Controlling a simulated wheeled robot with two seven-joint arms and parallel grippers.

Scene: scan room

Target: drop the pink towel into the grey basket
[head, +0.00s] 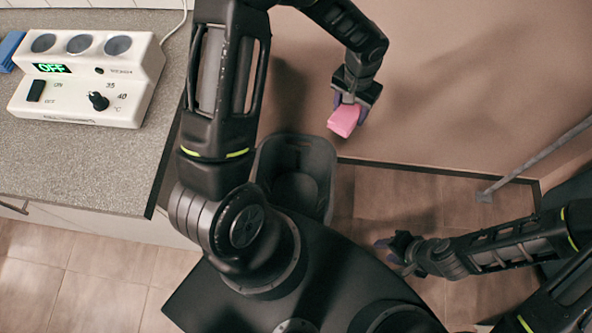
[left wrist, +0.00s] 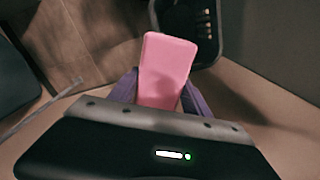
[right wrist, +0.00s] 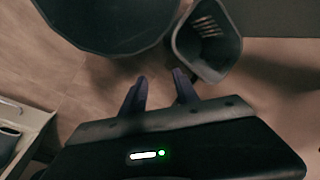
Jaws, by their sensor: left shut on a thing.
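The pink towel (head: 344,120) is a small folded block in my left gripper (head: 352,102), which is shut on it. It is held up in front of the wall, above and to the right of the basket in the head view. The towel (left wrist: 166,66) also fills the middle of the left wrist view. The grey basket (head: 322,160) stands on the floor between the counter and the wall, partly hidden by my left arm. Its rim also shows in the right wrist view (right wrist: 232,72), and part of it in the left wrist view (left wrist: 207,52). My right gripper (head: 384,250) is low over the floor, open and empty.
A grey counter (head: 90,165) at the left carries a white warmer unit (head: 85,82) with several round wells, its display reading OFF. A blue item (head: 10,50) lies beside it. A grey pole (head: 540,158) leans at the right. Tiled floor (head: 390,200) is clear right of the basket.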

